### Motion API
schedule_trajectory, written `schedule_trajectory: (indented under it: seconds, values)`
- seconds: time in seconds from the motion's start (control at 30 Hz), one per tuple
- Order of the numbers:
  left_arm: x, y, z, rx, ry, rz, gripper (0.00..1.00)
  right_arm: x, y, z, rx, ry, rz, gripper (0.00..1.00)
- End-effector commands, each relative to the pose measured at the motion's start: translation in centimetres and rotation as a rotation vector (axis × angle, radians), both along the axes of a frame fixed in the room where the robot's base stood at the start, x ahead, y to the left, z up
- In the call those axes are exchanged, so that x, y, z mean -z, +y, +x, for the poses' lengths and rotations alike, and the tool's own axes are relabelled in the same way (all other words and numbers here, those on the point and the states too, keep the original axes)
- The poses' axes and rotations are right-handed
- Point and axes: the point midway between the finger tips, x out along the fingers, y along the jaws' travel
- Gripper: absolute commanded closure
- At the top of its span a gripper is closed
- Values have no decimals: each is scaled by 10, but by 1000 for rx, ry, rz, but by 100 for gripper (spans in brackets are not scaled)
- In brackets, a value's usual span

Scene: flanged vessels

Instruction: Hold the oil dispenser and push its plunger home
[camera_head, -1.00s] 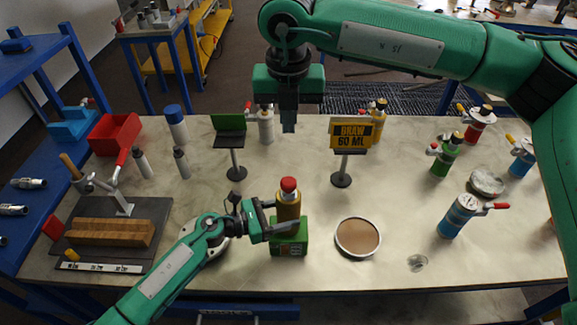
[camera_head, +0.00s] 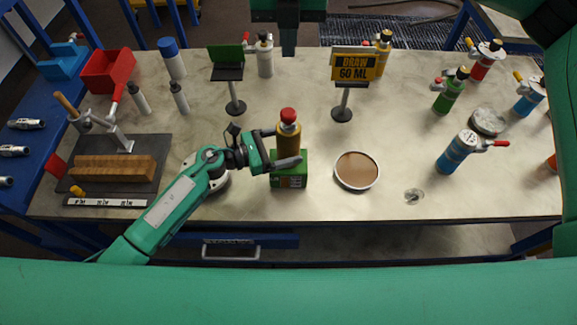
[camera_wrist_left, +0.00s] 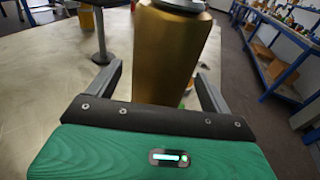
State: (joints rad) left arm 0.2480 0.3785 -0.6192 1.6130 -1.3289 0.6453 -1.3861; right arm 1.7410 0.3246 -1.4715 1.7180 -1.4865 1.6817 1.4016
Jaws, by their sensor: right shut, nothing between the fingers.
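The oil dispenser (camera_head: 288,139) is a gold cylinder with a red plunger knob (camera_head: 288,115) on top. It stands upright on a green block (camera_head: 290,179) at the table's front middle. My left gripper (camera_head: 278,148) has its fingers on either side of the gold body. In the left wrist view the gold body (camera_wrist_left: 168,55) stands between the spread fingers, with a gap beside the left finger; its top is cut off. My right gripper (camera_head: 288,50) is shut and empty, pointing down beyond the dispenser at the picture's top.
A "DRAW 60 ML" sign (camera_head: 355,66) and a dark stand with a green panel (camera_head: 227,63) rise behind the dispenser. A round brown-topped dish (camera_head: 357,170) lies to its right. Several bottles stand right and behind. A wooden block (camera_head: 115,168) lies at left.

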Motion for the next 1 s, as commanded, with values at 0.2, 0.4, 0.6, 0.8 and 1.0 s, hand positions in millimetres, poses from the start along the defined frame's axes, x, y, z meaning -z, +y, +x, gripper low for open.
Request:
schedule_trajectory:
  seconds: [0.2, 0.4, 0.6, 0.8, 1.0]
  values:
    - [0, 0, 0, 0, 0, 0, 17, 0, 0, 0, 0, 0, 0, 100]
    - [-1, 11, -4, -1, -1, 1, 17, 0, 0, 0, 0, 0, 0, 100]
    - [-4, 49, -17, -2, 2, 3, 17, 0, 0, 0, 0, 0, 0, 100]
    - [-8, 87, -32, 0, 1, 3, 17, 0, 0, 0, 0, 0, 0, 100]
    - [-11, 108, -39, 0, 0, 1, 17, 0, 0, 0, 0, 0, 0, 100]
